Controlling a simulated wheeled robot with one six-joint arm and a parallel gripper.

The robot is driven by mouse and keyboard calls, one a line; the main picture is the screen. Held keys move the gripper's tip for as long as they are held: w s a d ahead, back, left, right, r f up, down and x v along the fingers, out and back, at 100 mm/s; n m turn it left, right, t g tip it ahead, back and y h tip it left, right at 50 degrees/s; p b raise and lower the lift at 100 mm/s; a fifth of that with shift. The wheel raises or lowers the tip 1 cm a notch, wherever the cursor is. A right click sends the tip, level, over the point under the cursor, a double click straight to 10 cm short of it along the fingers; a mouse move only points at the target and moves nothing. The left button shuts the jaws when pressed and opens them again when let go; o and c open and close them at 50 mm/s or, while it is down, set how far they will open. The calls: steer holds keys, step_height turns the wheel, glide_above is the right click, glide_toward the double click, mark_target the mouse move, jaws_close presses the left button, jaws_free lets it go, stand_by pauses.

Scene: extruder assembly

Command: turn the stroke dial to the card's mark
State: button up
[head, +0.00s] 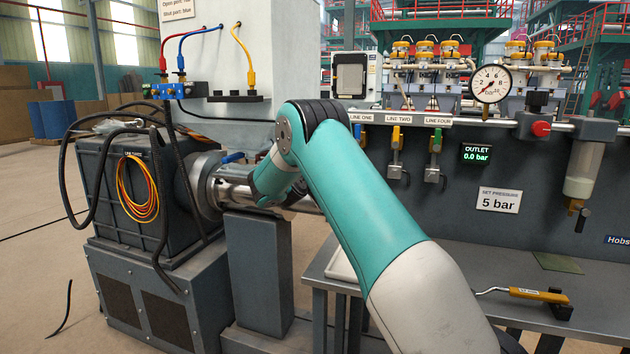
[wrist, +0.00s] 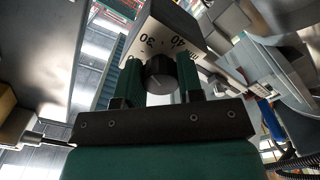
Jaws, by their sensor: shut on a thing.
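In the wrist view, the stroke dial has a dark round knob (wrist: 160,80) in front of a grey block (wrist: 165,32) marked 30, 40 and mm. My gripper (wrist: 160,70) has its two dark green fingers on either side of the knob, shut on it. The knob's pointer cannot be made out, so its reading cannot be told. In the head view, my teal and white arm reaches towards the grey machine (head: 218,190) at the left, and hides the dial and gripper. No card with a stroke mark can be read in either view.
Coiled orange cable (head: 137,189) and black hoses hang on the machine at the left. A bench (head: 440,270) at the right holds a yellow-handled tool (head: 538,295). Behind it, a panel carries a gauge (head: 490,84), coloured valves and a "5 bar" card (head: 498,200).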

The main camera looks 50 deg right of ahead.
steer(key=shift+f+m, duration=0.1)
steer(key=shift+m, duration=0.2)
steer(key=o, duration=0.9)
steer(key=b+v, duration=0.2)
steer(key=v, duration=1.5)
steer(key=shift+s+a, duration=0.15)
steer(key=shift+s, duration=0.05)
